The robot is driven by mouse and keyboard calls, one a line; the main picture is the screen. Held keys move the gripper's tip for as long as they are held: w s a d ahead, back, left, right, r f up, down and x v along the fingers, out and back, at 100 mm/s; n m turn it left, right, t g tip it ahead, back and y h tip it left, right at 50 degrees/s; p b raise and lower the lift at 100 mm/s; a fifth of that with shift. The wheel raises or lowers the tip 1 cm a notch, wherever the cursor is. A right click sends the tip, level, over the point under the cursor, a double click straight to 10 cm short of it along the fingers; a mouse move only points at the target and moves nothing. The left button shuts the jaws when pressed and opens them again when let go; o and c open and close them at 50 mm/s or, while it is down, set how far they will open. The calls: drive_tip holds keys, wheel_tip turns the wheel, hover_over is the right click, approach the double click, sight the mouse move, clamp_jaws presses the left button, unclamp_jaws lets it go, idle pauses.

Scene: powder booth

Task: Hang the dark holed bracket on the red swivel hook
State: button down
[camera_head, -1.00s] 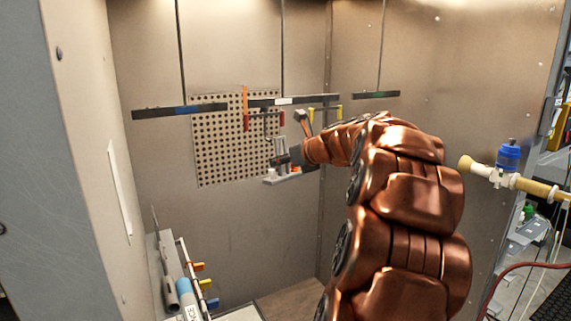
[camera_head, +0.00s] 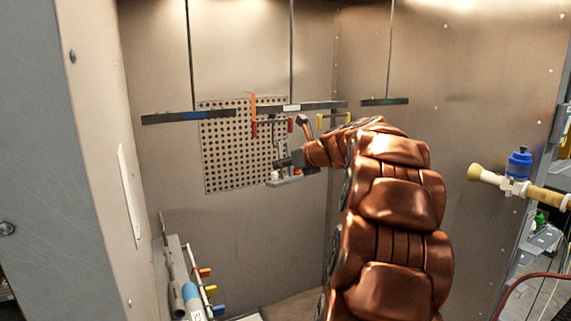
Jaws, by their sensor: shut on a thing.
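My gripper (camera_head: 277,160) is at the end of my copper-coloured arm, in front of the perforated panel at the booth's back wall. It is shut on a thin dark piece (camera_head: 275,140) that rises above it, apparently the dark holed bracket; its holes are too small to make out. Red hook parts (camera_head: 254,129) hang from the middle dark bar, just above and left of my gripper. A second red part (camera_head: 290,125) is above and right of it. I cannot tell whether the bracket touches the red hook.
Dark bars hang on rods at left (camera_head: 185,117), middle (camera_head: 300,106) and right (camera_head: 384,101). Yellow hooks (camera_head: 320,121) are right of the red ones. A rack with coloured clips (camera_head: 205,290) stands low at left.

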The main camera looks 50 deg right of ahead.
drive_tip(key=shift+w+r, duration=0.1)
drive_tip(key=shift+w, duration=0.05)
drive_tip(key=shift+w+d+p, duration=0.25)
drive_tip(key=shift+w+p, duration=0.25)
drive_tip(key=shift+w, duration=0.2)
drive_tip(key=shift+w+d+p, duration=0.25)
drive_tip(key=shift+w+p, duration=0.2)
drive_tip(key=shift+w, duration=0.2)
drive_tip(key=shift+w+d+p, duration=0.25)
drive_tip(key=shift+w+p, duration=0.25)
drive_tip(key=shift+w, duration=0.2)
drive_tip(key=shift+f, duration=0.8)
drive_tip(key=c, duration=0.7)
unclamp_jaws()
drive_tip(key=shift+s, duration=0.1)
drive_tip(key=v, duration=1.1)
drive_tip(key=shift+s+a+r, duration=0.1)
drive_tip(key=shift+s+r, duration=0.15)
drive_tip(key=shift+s, duration=0.1)
